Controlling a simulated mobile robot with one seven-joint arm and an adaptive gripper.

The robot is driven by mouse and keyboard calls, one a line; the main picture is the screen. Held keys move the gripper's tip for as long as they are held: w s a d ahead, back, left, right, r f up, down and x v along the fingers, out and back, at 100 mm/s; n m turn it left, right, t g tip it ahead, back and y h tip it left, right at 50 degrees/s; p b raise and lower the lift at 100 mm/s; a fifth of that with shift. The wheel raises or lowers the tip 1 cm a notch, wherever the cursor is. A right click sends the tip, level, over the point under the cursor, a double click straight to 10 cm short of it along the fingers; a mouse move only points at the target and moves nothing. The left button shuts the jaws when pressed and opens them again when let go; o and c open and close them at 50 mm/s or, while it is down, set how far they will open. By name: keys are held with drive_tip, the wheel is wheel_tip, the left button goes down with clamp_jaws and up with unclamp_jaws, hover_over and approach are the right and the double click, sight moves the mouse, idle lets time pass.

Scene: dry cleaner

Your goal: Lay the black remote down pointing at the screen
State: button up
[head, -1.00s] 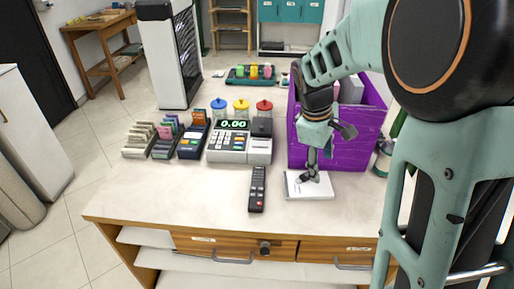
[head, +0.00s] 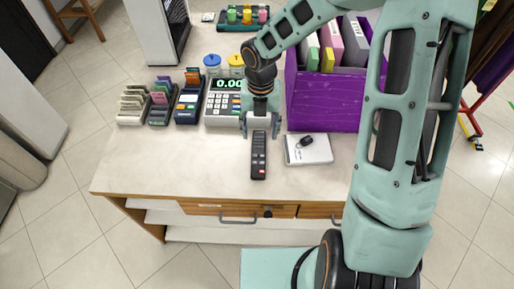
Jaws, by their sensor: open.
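The black remote (head: 259,160) lies flat on the pale counter (head: 190,165), its long side running from the front toward the back. The only lit screen I see is the green digit display (head: 226,84) of the cash register (head: 220,108), behind the remote and to its left. My gripper (head: 261,132) points down with its fingers apart, one to each side of the remote's far end. I cannot tell whether the fingers touch it. My gripper and wrist cover part of the register.
Card holders (head: 188,102) stand left of the register. The counter's front left is clear.

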sight(259, 152)
wheel_tip(259, 152, down, 10)
drive_tip(key=shift+s+a+r, duration=0.15)
drive_tip(key=shift+r, duration=0.1)
idle(0.3)
clamp_jaws()
drive_tip(key=shift+r, duration=0.15)
